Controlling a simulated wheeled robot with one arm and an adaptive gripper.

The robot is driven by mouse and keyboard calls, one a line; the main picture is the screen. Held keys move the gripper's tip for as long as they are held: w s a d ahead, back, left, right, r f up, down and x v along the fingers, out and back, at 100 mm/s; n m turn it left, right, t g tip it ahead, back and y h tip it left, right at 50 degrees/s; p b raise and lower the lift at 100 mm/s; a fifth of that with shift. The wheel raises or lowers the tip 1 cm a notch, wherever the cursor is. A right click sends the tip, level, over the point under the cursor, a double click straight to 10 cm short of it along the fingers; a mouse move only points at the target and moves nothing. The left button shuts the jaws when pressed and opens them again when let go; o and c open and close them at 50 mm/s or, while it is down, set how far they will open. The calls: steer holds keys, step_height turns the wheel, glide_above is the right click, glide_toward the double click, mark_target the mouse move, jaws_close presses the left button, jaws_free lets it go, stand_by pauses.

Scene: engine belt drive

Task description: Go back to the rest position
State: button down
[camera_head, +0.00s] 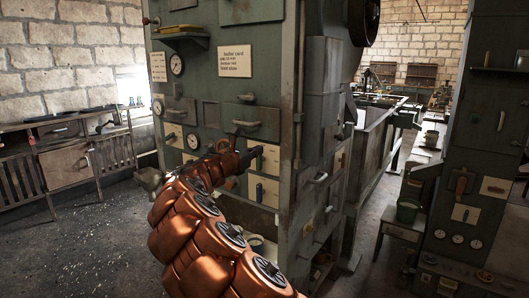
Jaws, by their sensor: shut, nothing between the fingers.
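My copper-coloured arm rises from the bottom middle in the head view. It bends to the left and ends in my gripper (252,154), in front of the panel of the green-grey machine cabinet (222,103). The gripper is small and dark here, and its fingers are shut with nothing held. It overlaps the pale plates with small levers on the panel. I cannot tell whether it touches them. The arm hides the lower left part of the cabinet.
A wooden bench (66,163) stands by the left brick wall. Another dark cabinet (470,110) stands at the right. The floor (95,250) at left is open, with scattered debris.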

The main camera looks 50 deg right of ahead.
steer(key=shift+s+a+b, duration=0.2)
steer(key=shift+a+b, duration=0.1)
steer(key=shift+a, duration=0.9)
steer(key=shift+s+a+b, duration=0.15)
steer(key=shift+a+b, duration=0.1)
steer(key=shift+a, duration=0.95)
